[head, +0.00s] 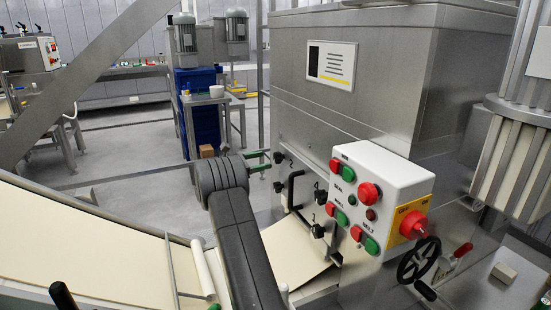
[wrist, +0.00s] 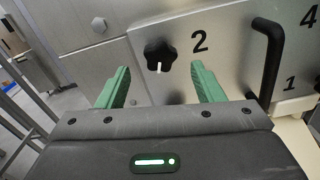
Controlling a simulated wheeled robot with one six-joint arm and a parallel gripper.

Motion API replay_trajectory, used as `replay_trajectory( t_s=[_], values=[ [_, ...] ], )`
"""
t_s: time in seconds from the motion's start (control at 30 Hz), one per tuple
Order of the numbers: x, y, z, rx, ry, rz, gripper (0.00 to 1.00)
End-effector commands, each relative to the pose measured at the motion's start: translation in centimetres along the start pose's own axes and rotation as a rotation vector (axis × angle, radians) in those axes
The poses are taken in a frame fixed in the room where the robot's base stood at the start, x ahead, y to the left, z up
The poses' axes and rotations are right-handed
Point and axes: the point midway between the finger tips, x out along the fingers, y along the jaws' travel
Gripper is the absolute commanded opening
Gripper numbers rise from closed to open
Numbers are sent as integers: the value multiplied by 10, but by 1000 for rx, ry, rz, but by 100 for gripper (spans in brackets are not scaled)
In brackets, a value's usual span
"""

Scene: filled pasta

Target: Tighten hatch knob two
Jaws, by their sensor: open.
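The black star-shaped knob beside the painted 2 (wrist: 159,54) is on the steel hatch plate in the wrist view, with a white mark on its lower side. In the head view it appears to be the upper left knob (head: 279,158). My gripper (wrist: 162,74) is open, its two green fingers apart on either side of the knob in the picture. The fingertips seem short of the knob, not touching it. In the head view my gripper (head: 266,160) is just left of the hatch, pointing at it.
A black bar handle (wrist: 268,58) stands out from the hatch right of the knob. Other black knobs (head: 320,196) sit farther right on the hatch. A white control box (head: 378,195) with red and green buttons is right of them. A pale belt (head: 110,240) runs below my arm.

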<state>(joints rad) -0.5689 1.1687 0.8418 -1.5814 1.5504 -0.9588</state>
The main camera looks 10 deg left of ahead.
Motion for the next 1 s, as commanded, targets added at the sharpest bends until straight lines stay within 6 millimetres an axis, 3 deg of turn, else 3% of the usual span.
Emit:
replay_trajectory(
  t_s=[0.1,0.3,0.73,0.93,1.0],
  values=[
    [26,0,1,0,0,-3,61],
    [52,0,0,1,0,-2,61],
    [61,0,0,1,1,1,61],
    [61,0,0,1,1,1,22],
    [61,0,0,1,1,1,17]
  ],
)
